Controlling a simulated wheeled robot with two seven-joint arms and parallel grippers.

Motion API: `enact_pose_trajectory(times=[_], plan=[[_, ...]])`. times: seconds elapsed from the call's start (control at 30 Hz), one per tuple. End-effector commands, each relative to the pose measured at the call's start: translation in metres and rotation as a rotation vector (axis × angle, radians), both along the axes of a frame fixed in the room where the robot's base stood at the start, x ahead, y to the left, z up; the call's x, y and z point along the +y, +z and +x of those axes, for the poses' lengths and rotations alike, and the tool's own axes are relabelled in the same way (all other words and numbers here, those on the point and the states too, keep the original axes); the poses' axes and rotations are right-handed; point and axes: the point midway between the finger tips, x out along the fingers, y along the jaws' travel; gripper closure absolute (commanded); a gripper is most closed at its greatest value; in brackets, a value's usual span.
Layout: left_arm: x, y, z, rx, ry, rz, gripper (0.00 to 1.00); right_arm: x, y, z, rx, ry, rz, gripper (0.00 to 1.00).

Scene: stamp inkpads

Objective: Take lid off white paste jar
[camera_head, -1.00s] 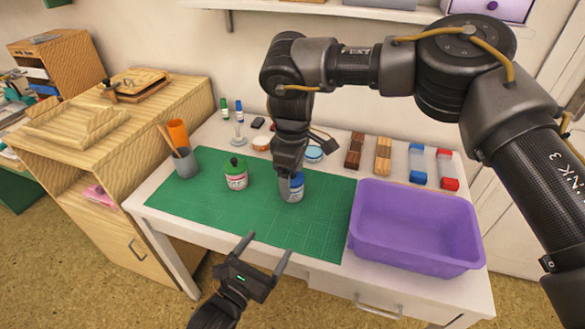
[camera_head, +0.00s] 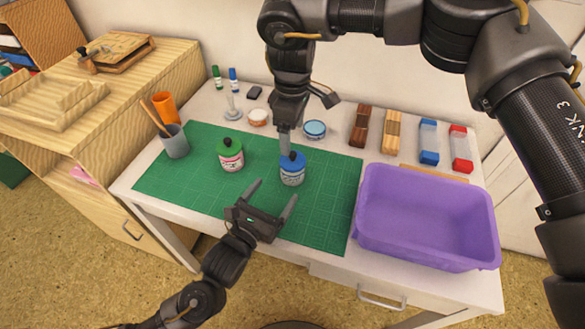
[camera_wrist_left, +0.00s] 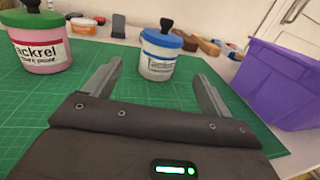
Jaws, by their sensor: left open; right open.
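A jar with a blue lid, a dark knob and a whitish body (camera_head: 292,172) stands upright on the green mat; it also shows in the left wrist view (camera_wrist_left: 160,60). Its lid (camera_head: 292,159) is on. My left gripper (camera_head: 273,192) is open and empty, its fingers pointing toward this jar from the front, apart from it. My right gripper (camera_head: 285,138) points down just behind the jar's knob; its fingertips are partly hidden. A second jar with a green lid and pink contents (camera_head: 231,156) stands to the left; it also shows in the left wrist view (camera_wrist_left: 40,50).
A purple bin (camera_head: 425,250) stands at the right of the green mat (camera_head: 325,215). An orange cup (camera_head: 164,107) and a grey brush cup (camera_head: 176,148) stand at the left. Small pads, stamps and blocks line the back.

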Motion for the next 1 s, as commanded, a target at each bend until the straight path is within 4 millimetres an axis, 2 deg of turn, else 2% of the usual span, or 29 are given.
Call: enact_pose_trajectory(times=[0.2, 0.4, 0.6, 0.93, 1.0], plan=[[-0.021, 0.001, 0.039, -0.001, 0.002, -0.003, 0.17, 0.0, 0.0, 0.0, 0.0, -0.001, 0.0, 0.2], [-0.035, 0.0, 0.066, 0.0, 0.002, -0.001, 0.17, 0.0, 0.0, 0.0, 0.0, -0.001, 0.0, 0.2], [-0.042, 0.0, 0.078, 0.0, 0.0, -0.001, 0.17, 0.0, 0.0, 0.0, 0.0, -0.001, 0.0, 0.2], [-0.043, 0.0, 0.08, 0.0, 0.0, -0.001, 0.17, 0.0, 0.0, 0.0, 0.0, -0.001, 0.0, 0.2], [-0.043, 0.0, 0.079, 0.0, 0.0, -0.001, 0.26, 0.0, 0.0, 0.0, 0.0, -0.001, 0.0, 0.2]])
